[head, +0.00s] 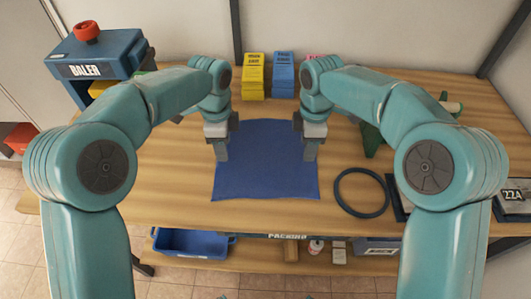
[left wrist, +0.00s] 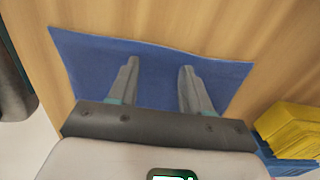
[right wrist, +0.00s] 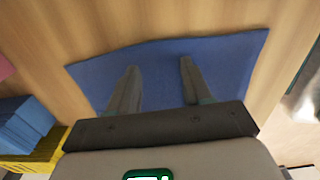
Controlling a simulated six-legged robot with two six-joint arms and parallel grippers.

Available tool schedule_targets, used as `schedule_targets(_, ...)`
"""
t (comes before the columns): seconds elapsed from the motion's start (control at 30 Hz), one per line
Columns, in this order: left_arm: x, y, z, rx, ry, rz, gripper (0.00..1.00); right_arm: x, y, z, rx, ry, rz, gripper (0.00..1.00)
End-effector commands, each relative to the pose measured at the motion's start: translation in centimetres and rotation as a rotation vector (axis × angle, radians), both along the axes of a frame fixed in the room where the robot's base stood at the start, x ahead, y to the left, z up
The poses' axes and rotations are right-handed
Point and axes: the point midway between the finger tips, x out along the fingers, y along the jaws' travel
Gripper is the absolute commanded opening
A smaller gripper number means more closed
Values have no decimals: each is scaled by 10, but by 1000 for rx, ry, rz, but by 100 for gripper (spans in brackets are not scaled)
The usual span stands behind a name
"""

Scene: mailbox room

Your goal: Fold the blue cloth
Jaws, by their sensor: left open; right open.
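The blue cloth (head: 266,168) lies flat and spread out on the wooden table, roughly square. My left gripper (head: 222,152) is over its left edge towards the back, pointing down, open and empty. My right gripper (head: 309,152) is over its right edge towards the back, also open and empty. In the left wrist view the cloth (left wrist: 155,70) lies beneath the parted fingers (left wrist: 158,65). The right wrist view also shows the cloth (right wrist: 160,70) beneath parted fingers (right wrist: 160,65). My grippers hide parts of the cloth's side edges.
A black ring (head: 361,193) lies right of the cloth. Yellow (head: 253,76) and blue (head: 284,75) stacks stand at the back. A blue machine marked BALER (head: 95,63) is at the back left. A blue bin (head: 190,242) sits on the lower shelf. The table left of the cloth is clear.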

Motion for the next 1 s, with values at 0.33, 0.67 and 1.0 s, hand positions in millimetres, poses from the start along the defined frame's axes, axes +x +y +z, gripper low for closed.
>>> schedule_targets(0.33,2,0,-15,1,0,0,49,2,0,-15,0,0,1,49)
schedule_targets(0.67,4,0,-20,0,0,0,41,4,0,-20,0,0,1,41)
schedule_targets(1.0,3,0,-21,1,3,0,0,3,0,-21,-1,3,1,0)
